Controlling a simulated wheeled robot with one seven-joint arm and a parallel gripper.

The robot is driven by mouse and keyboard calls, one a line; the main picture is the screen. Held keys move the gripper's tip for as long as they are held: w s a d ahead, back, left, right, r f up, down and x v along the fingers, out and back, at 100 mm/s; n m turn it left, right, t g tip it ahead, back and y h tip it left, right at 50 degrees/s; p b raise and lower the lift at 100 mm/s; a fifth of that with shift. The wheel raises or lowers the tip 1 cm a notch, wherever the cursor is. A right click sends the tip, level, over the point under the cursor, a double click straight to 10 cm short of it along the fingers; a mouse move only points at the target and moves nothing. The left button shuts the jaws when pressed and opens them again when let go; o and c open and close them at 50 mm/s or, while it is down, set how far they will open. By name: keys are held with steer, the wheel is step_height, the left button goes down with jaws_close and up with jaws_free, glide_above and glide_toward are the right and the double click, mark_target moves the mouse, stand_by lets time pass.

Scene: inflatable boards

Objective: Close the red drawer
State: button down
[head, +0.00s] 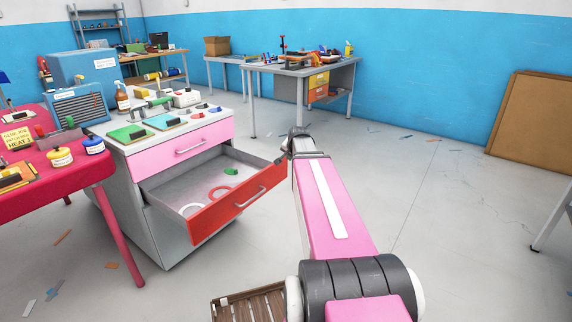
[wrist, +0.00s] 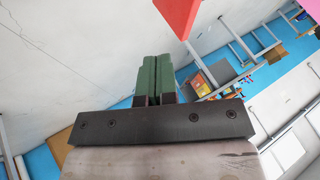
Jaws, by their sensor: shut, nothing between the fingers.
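The red drawer (head: 238,204) stands pulled well out of the grey cabinet, below a shut pink drawer (head: 184,149). Its front has a grey bar handle (head: 250,197). A green piece, a red ring and a white ring lie inside. My gripper is at the far right end of the drawer front in the head view, where its fingers are mostly hidden. In the wrist view my gripper (wrist: 154,62) has its green fingers together, with nothing between them. A red panel (wrist: 180,14), apparently the drawer front, shows just beyond and right of the fingertips; contact cannot be told.
A red-covered table (head: 75,180) with bottles and jars stands left of the cabinet (head: 179,240). A slatted brown crate (head: 249,304) is on the floor at the front. A workbench (head: 300,68) stands behind. The floor to the right is mostly clear.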

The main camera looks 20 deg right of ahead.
glide_toward(279, 166)
step_height(279, 166, down, 4)
steer(key=d, duration=0.3)
steer(key=shift+w+a+f, duration=0.1)
steer(key=shift+w+a, duration=1.35)
steer(key=shift+w, duration=0.05)
steer(key=w+a, duration=1)
steer(key=w, duration=0.3)
steer(key=w+a, duration=1)
steer(key=w, duration=0.4)
steer(key=shift+w, duration=0.3)
